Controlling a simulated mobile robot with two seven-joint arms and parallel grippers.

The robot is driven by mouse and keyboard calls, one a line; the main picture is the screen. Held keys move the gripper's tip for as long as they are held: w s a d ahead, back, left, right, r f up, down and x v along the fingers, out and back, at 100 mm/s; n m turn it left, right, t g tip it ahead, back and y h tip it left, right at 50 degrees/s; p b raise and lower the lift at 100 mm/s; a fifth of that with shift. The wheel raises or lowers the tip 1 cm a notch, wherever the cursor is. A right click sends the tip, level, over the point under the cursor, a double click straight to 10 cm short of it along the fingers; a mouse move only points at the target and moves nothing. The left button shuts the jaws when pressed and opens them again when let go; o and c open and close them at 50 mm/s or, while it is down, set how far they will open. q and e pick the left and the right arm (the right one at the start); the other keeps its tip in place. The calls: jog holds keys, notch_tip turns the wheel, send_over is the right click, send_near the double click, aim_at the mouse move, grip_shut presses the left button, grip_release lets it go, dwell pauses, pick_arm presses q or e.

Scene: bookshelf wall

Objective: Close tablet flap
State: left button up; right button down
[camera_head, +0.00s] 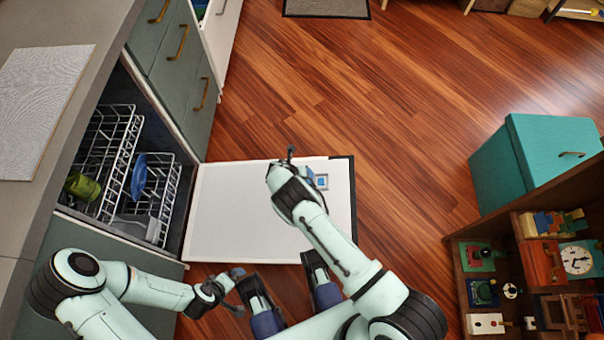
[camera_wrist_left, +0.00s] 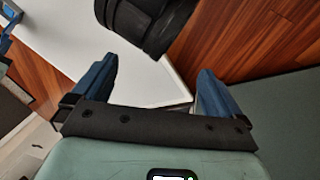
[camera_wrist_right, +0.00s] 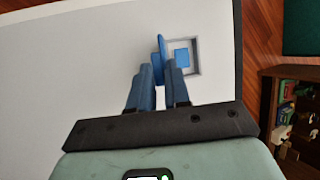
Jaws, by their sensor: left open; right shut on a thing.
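The tablet compartment (camera_wrist_right: 191,45) is a grey-framed square recess with a blue inside, set in the white inner face of the open dishwasher door (camera_head: 235,215). It also shows in the head view (camera_head: 321,181). The blue flap (camera_wrist_right: 161,43) stands up edge-on at the recess's left side in the right wrist view, so the compartment is open. My right gripper (camera_wrist_right: 163,68) is shut on the flap with its blue fingertips. In the head view my right wrist largely hides it. My left gripper (camera_wrist_left: 155,80) is open and empty near the door's lower left corner.
The dishwasher's racks (camera_head: 110,150) hold a blue dish (camera_head: 139,176) and a green item (camera_head: 82,187). A counter (camera_head: 100,30) lies above. A teal box (camera_head: 495,165) and a toy shelf (camera_head: 455,265) stand right. Wood floor (camera_head: 400,120) is clear beyond the door.

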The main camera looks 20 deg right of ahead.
aim_at(310, 179)
jog(key=d+y+p, duration=0.1)
jog(key=s+d+r+t+y+p, duration=0.1)
jog(key=y+p, duration=0.1)
jog(key=p, duration=0.1)
jog(key=shift+s+d+r+m+t, duration=0.2)
jog(key=shift+d+m+t, duration=0.1)
jog(key=shift+d+m, duration=0.1)
jog(key=shift+s+d+t+y, duration=0.2)
jog(key=shift+d+t+y, duration=0.15)
jog(key=shift+y, duration=0.45)
pick_arm(q)
jog(key=s+d+r+g+h, duration=0.1)
jog(key=s+d+r+g, duration=0.1)
jog(key=s+r, duration=0.3)
jog(key=shift+s+d+r+m, duration=0.35)
jog(key=shift+s+d, duration=0.3)
jog(key=shift+s, duration=0.4)
pick_arm(e)
jog(key=shift+s+d+f+m+t+y, duration=0.1)
jog(key=shift+s+d+m+t+y, duration=0.15)
jog(key=shift+d+y, duration=0.3)
pick_arm(q)
jog(key=shift+p, duration=0.3)
pick_arm(e)
jog(key=c, duration=1.2)
grip_release()
jog(key=shift+o, duration=0.2)
